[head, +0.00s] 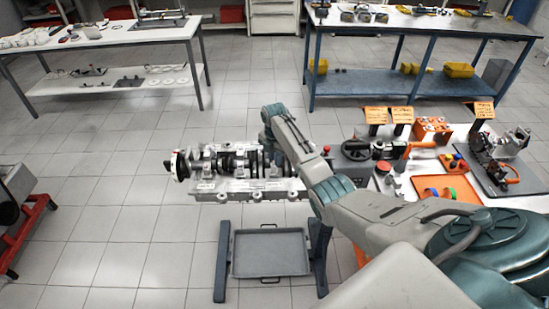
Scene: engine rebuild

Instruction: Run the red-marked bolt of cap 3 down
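The engine block (240,186) is held on a stand in the middle of the head view, with the dark crankshaft and a row of pale bearing caps (208,165) along its top. A black disc (179,165) sits at its left end. Cap 3 and its red-marked bolt are too small to tell apart. My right arm comes in from the lower right, and its wrist is above the right part of the block. My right gripper (272,158) points down at the caps there; its fingers are too small and partly hidden to read. My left gripper is not in view.
A grey drip tray (270,253) lies under the block between the stand's legs (222,262). To the right, a white bench holds an orange tray (446,189), an orange block (431,130) and a dark fixture (500,150). Open tiled floor lies left of the block.

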